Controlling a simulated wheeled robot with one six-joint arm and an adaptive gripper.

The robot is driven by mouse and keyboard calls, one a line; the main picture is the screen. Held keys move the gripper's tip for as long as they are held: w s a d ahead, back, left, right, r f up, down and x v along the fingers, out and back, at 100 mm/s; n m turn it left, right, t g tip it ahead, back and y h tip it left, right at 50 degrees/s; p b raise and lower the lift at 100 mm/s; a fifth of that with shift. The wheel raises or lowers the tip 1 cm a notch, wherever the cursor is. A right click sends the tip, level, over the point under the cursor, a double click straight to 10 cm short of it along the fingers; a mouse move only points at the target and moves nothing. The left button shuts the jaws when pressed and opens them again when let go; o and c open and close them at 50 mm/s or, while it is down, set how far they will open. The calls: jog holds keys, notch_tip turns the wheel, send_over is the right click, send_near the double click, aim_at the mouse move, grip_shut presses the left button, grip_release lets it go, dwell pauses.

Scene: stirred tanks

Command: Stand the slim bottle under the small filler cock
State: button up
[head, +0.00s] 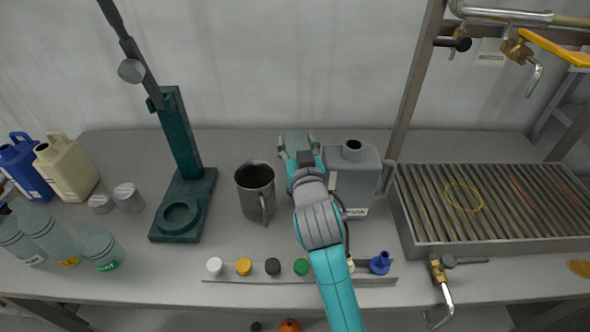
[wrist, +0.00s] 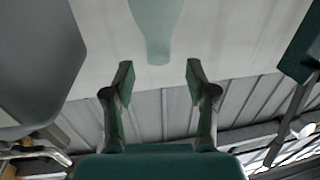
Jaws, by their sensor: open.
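A pale green, see-through slim bottle (wrist: 157,30) lies ahead of my open fingers in the wrist view, in line with the gap between them. Its upper edge is cut off by the frame. In the head view a pale green part (head: 294,141) shows behind my gripper (head: 304,163), mostly hidden by it. My gripper is open in the wrist view (wrist: 159,78), with nothing between the fingertips. A small cock with a black handle (head: 456,43) and a brass cock with a yellow lever (head: 518,50) hang from the pipe at upper right, above a slatted grate.
A grey jug (head: 351,180) stands close right of my gripper, and a metal mug (head: 256,190) to its left. The slatted grate (head: 420,244) carries a yellow ring (head: 464,196). A green press stand (head: 182,190), bottles (head: 100,247) and canisters (head: 66,166) stand at left. Caps line the front.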

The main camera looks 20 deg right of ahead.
aim_at(296, 136)
jog(key=w, duration=0.4)
jog(key=shift+w+d, duration=0.1)
jog(key=shift+d, duration=0.25)
jog(key=shift+f, duration=0.1)
grip_shut()
